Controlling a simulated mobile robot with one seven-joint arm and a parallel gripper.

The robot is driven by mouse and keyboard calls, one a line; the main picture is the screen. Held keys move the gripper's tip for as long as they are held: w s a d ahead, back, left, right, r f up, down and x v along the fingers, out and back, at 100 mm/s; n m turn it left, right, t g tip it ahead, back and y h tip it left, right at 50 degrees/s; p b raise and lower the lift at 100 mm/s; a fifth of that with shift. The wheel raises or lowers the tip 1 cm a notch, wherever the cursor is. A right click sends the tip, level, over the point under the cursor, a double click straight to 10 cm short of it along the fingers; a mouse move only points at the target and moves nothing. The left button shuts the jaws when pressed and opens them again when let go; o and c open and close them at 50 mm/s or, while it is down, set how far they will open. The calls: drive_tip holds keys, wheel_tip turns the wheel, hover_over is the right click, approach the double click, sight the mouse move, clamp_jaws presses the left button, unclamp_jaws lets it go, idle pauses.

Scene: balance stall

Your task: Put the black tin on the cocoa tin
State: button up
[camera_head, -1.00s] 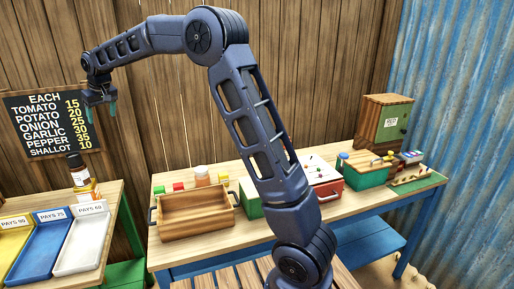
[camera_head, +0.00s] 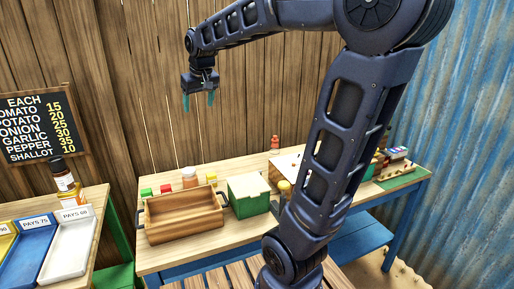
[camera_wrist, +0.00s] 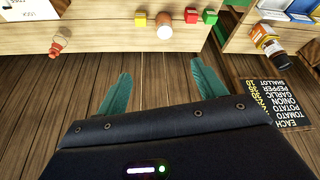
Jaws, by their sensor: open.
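My gripper (camera_head: 198,101) is raised in front of the plank wall, above the back of the long table, with its two teal fingers apart and nothing between them. In the wrist view its fingers (camera_wrist: 160,72) are also apart and empty, with the table edge beyond them. I cannot pick out a black tin or a cocoa tin in either view. My arm hides part of the table's right half.
The long table holds a wooden tray (camera_head: 184,224), a green box (camera_head: 249,198), a brown-lidded jar (camera_head: 190,178), small coloured blocks and a small red bottle (camera_head: 274,143). A dark-capped bottle (camera_head: 64,180) stands on the left table by a white tray (camera_head: 67,248).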

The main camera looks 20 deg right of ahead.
drive_tip(key=s+d+f+m, duration=0.1)
drive_tip(key=s+d+f, duration=0.4)
drive_tip(key=s, duration=0.5)
drive_tip(key=s+d+f+m, duration=0.2)
drive_tip(key=s+d+f, duration=0.3)
drive_tip(key=s, duration=0.5)
drive_tip(key=d, duration=0.2)
drive_tip(key=shift+d+h, duration=0.35)
drive_tip(key=shift+h, duration=0.05)
